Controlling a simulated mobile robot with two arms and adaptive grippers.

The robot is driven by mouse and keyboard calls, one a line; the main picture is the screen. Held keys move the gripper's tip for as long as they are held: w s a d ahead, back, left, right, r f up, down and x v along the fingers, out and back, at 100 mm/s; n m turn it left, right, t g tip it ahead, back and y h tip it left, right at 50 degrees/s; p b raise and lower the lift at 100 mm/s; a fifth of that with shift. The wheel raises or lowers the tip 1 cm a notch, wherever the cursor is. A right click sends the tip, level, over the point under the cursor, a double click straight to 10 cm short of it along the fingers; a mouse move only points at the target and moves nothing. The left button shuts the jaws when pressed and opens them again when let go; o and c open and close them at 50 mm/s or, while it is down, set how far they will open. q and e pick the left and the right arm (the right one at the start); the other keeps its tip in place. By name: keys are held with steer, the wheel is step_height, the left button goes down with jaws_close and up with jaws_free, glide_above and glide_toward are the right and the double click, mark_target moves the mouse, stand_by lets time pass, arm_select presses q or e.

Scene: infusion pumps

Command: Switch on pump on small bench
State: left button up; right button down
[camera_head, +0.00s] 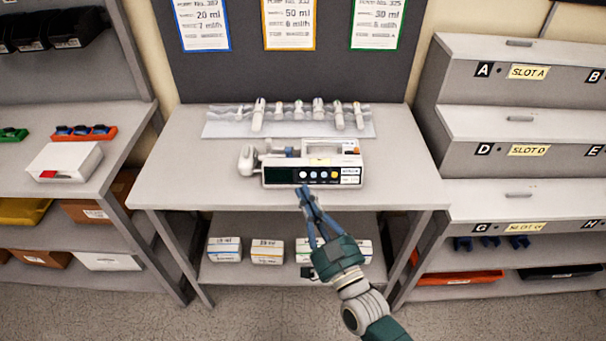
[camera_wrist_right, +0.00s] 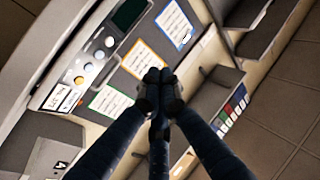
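The infusion pump (camera_head: 311,167) sits on the small bench (camera_head: 180,180). It is a white syringe pump with a dark front panel, a dark display (camera_head: 279,175) at the left and a row of round buttons (camera_head: 318,175). Its front also shows in the right wrist view (camera_wrist_right: 88,68), with the display unlit and a yellow button among pale ones. My right gripper (camera_head: 303,190) is in front of and just below the pump's front edge, apparently apart from it. In the right wrist view its fingers (camera_wrist_right: 158,78) are together and hold nothing visible. My left gripper is out of view.
Syringes (camera_head: 318,108) lie in a clear tray behind the pump. Label cards (camera_head: 289,25) hang on the grey panel. Boxes (camera_head: 267,251) stand on the lower shelf. Slot shelves (camera_head: 500,120) stand right, and a shelf with a white box (camera_head: 65,162) stands left.

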mark_target(306, 181)
steer(key=w+f+b, duration=0.1)
steer(key=w+b, duration=0.1)
steer(key=w+f+b, duration=0.1)
steer(key=w+b, duration=0.1)
steer(key=w+f+b, duration=0.1)
steer(key=w+b, duration=0.1)
steer(key=shift+w+f, duration=0.25)
steer(key=shift+w, duration=0.1)
steer(key=shift+w+f+b, duration=0.15)
steer(key=shift+w+b, duration=0.4)
steer(key=shift+w, duration=0.1)
steer(key=shift+w, duration=0.1)
stand_by(0.7)
steer(key=shift+w+f+b, duration=0.2)
steer(key=shift+w+b, duration=0.1)
